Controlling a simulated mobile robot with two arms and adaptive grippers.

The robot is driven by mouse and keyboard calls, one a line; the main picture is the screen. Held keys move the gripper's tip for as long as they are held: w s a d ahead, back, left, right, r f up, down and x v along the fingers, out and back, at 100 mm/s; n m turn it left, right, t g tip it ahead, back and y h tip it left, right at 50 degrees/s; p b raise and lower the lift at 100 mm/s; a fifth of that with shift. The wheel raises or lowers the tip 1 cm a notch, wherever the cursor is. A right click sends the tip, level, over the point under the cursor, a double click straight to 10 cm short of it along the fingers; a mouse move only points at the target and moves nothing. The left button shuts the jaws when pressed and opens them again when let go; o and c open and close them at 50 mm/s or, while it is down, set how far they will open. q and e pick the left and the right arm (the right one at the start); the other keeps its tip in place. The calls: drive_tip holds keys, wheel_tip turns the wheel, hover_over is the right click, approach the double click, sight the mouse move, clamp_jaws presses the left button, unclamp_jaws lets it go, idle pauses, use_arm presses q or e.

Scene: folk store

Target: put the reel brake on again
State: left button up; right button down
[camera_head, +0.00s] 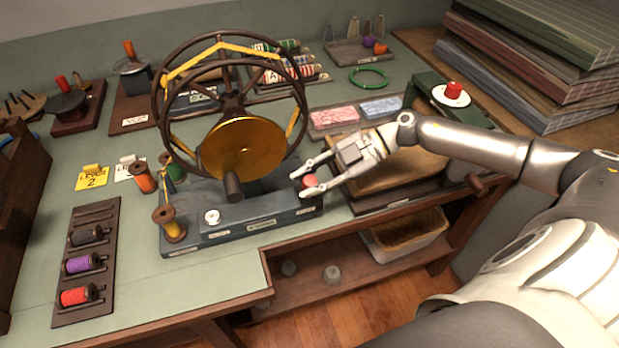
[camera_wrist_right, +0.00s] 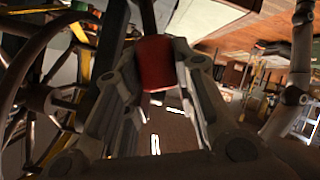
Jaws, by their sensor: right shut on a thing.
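The reel (camera_head: 229,95) is a large dark spoked wheel with yellow line wound on it and a brass disc (camera_head: 243,147) at its front. It stands on a blue-grey base (camera_head: 240,218) with small labels. My right gripper (camera_head: 309,184) is at the base's right end, shut on a red knob (camera_head: 310,181), which I take to be the brake's handle. In the right wrist view the red knob (camera_wrist_right: 155,62) sits between the fingers of the gripper (camera_wrist_right: 156,75). The brake's setting is hidden from me. My left gripper is in neither view.
A thread rack (camera_head: 84,262) lies at the left, and a spool with yellow thread (camera_head: 168,222) stands at the base's left end. A wooden-topped box (camera_head: 395,168) is right of the reel. Stacked boards (camera_head: 545,60) fill the back right.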

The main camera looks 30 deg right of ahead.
drive_tip(key=c, duration=1.5)
unclamp_jaws()
drive_tip(key=shift+o, duration=0.2)
drive_tip(key=v, duration=1.2)
drive_tip(key=shift+s+f, duration=0.1)
